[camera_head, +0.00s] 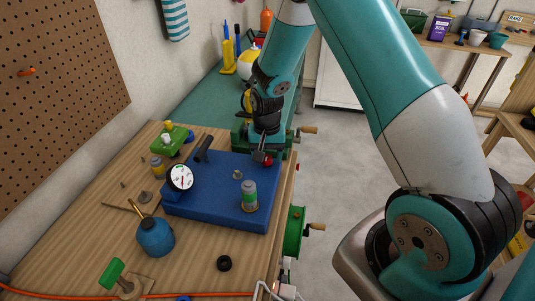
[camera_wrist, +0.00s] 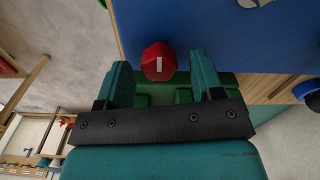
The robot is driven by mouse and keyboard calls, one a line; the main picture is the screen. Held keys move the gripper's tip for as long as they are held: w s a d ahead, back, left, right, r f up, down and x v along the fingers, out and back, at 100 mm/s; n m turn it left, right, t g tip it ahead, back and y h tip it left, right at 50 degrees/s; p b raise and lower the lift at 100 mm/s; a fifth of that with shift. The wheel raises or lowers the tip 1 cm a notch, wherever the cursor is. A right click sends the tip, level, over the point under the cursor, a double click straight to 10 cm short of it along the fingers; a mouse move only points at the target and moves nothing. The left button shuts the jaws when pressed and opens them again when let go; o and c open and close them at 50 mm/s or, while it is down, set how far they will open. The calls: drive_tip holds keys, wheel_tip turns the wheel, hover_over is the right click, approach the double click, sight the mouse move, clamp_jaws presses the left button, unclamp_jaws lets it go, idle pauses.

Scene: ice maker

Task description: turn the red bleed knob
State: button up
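The red bleed knob (camera_wrist: 158,62) has a white mark on its face and sits at the edge of the blue block (camera_wrist: 225,30). In the head view the knob (camera_head: 267,161) shows as a small red spot at the block's far right corner, partly hidden by my gripper (camera_head: 261,151). In the wrist view my gripper (camera_wrist: 162,80) is open, with one finger on each side of the knob.
A blue oil can (camera_head: 155,235) and a black ring (camera_head: 225,263) are on the wooden bench (camera_head: 190,260). Open floor (camera_head: 335,160) lies to the right.

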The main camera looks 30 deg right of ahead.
sight(267, 156)
wheel_tip(267, 156, up, 17)
drive_tip(key=b, duration=0.2)
drive_tip(key=shift+r+b, duration=0.2)
drive_tip(key=shift+b, duration=0.1)
idle(0.5)
